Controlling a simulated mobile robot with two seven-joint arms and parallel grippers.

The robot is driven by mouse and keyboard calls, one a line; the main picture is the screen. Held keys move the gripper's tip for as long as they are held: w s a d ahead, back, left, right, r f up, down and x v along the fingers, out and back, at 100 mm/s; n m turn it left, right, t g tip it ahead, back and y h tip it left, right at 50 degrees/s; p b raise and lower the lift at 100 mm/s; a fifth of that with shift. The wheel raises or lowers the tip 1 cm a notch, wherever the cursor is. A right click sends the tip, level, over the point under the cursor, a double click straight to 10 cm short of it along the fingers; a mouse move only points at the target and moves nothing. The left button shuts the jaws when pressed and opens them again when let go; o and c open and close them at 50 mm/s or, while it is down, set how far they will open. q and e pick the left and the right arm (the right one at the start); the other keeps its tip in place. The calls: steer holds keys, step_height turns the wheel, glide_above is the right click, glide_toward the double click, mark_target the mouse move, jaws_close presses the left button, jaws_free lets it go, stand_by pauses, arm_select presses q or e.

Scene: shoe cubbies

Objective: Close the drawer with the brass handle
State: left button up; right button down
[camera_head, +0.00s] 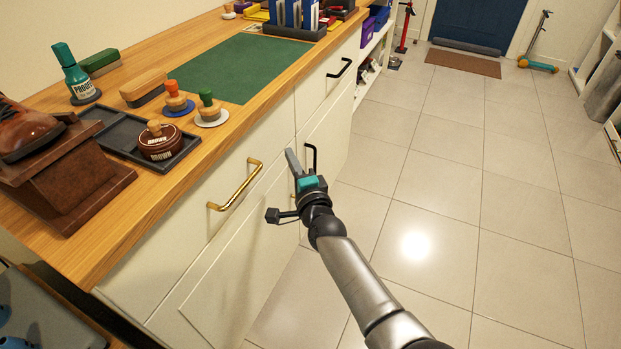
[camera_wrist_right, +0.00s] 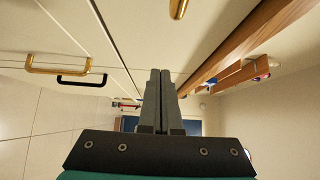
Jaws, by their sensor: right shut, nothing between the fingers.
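The brass handle (camera_head: 235,186) is on the cream drawer front (camera_head: 196,222) just under the wooden counter. I cannot tell for sure how far this drawer stands out. My right gripper (camera_head: 291,160) is shut and empty, in front of the cabinet face to the right of the brass handle and apart from it. In the right wrist view, the shut fingers (camera_wrist_right: 160,75) point forward. A brass handle (camera_wrist_right: 178,8) shows at the top edge there, partly cut off, and a second brass handle (camera_wrist_right: 58,66) shows at the left. My left gripper is not in view.
Black handles (camera_head: 340,69) (camera_head: 312,158) are on the adjoining cabinet fronts. The wooden counter (camera_head: 115,235) holds a tray (camera_head: 105,120), brushes, a green mat (camera_head: 240,66) and a shoe on a stand (camera_head: 65,180). Tiled floor (camera_head: 430,240) to the right is clear.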

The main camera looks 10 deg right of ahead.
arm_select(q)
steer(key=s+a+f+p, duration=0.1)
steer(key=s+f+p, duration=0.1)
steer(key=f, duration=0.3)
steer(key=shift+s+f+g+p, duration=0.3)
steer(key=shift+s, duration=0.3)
arm_select(e)
steer(key=s+d, duration=0.1)
steer(key=s, duration=0.6)
steer(key=shift+s+d, duration=0.2)
steer(key=shift+d, duration=0.15)
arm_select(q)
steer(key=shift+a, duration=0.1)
arm_select(e)
steer(key=shift+f, duration=0.1)
